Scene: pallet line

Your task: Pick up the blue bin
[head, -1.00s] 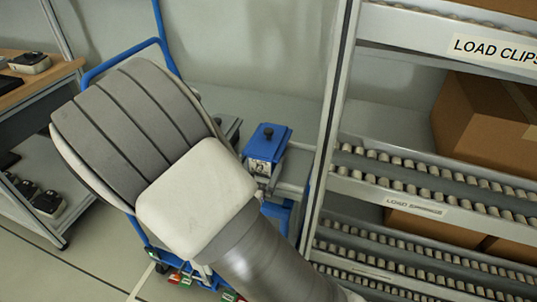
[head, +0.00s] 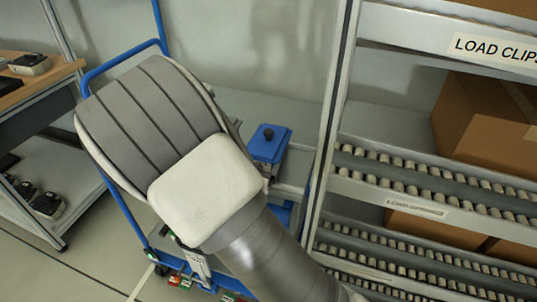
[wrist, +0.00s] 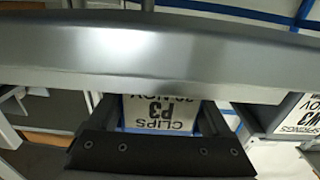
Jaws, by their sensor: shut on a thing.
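In the wrist view, my gripper (wrist: 155,150) shows as a dark bolted jaw with a wide grey metal bar across the picture above it. Between them is a white label reading CLIPS P3, with a thin blue edge of the blue bin (wrist: 178,129) at its border. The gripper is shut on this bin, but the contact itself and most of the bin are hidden. In the head view, my arm covers the gripper and most of what it holds.
A second labelled container (wrist: 262,122) stands at right in the wrist view. In the head view, a blue-framed cart (head: 122,208) is behind my arm, with a blue box with a black knob (head: 268,147). A roller rack (head: 425,195) stands close at right, a workbench (head: 40,85) at left.

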